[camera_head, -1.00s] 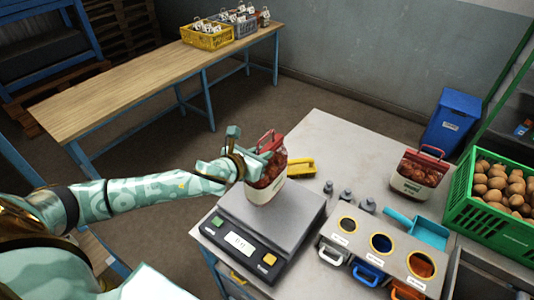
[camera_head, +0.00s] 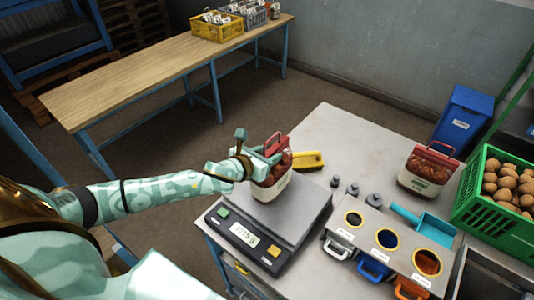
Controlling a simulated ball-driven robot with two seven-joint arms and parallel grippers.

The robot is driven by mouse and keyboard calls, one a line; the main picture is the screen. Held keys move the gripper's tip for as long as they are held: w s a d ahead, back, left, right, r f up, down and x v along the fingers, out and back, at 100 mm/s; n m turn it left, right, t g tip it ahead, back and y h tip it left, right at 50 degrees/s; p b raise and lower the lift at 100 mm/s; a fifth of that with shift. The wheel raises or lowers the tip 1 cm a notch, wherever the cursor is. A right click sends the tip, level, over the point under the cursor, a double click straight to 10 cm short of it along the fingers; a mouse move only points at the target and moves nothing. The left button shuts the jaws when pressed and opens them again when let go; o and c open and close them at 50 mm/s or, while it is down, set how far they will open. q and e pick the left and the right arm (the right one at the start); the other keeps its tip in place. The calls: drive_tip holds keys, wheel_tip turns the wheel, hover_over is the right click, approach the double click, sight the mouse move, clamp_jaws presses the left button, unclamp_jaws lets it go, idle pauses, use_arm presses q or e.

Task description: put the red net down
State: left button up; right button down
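The red net (camera_head: 272,178), a pack with a red top, brownish contents and a pale lower band, stands upright on the plate of the scale (camera_head: 300,212). The scale's display is lit with several digits, too small to read surely. My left gripper (camera_head: 264,154) is at the net's red handle from the left and appears shut on it; its fingers partly hide the net's upper left side. A second similar red net (camera_head: 427,170) stands on the table at the right. My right gripper is not in view.
A yellow-handled brush (camera_head: 309,160) lies behind the scale. Small grey weights (camera_head: 352,188), a holed block with coloured handles (camera_head: 385,240) and a blue scoop (camera_head: 428,226) are to the right. A green crate (camera_head: 494,214) holds round brown produce. The table's back middle (camera_head: 345,130) is clear.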

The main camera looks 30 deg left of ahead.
use_arm(q)
drive_tip(key=shift+r, duration=0.2)
drive_tip(key=v, duration=1.2)
drive_tip(key=shift+f, duration=0.2)
